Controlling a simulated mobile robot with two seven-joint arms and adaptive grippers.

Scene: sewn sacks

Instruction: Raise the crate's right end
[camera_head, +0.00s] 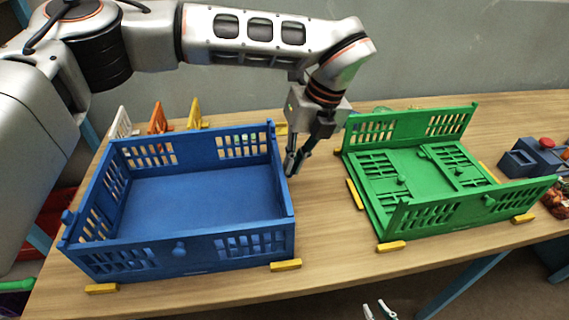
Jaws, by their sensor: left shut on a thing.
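The blue crate (192,197) stands at the left of the table with its side walls up and its floor bare. Its right end (281,185) stands about upright, seen nearly edge-on. My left gripper (291,168) points down at that right end and is shut on its upper edge; its exact hold is partly hidden. The green crate (455,218) stands to the right, with front and back walls up and panels (400,187) lying flat inside. My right gripper (378,311) shows only as two tips, apart, at the bottom edge, away from both crates.
Yellow blocks (286,265) sit at the crates' corners. White, orange and yellow upright pieces (157,118) stand behind the blue crate. A blue box with a red knob (546,143) is at the far right. A strip of bare table (325,215) lies between the crates.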

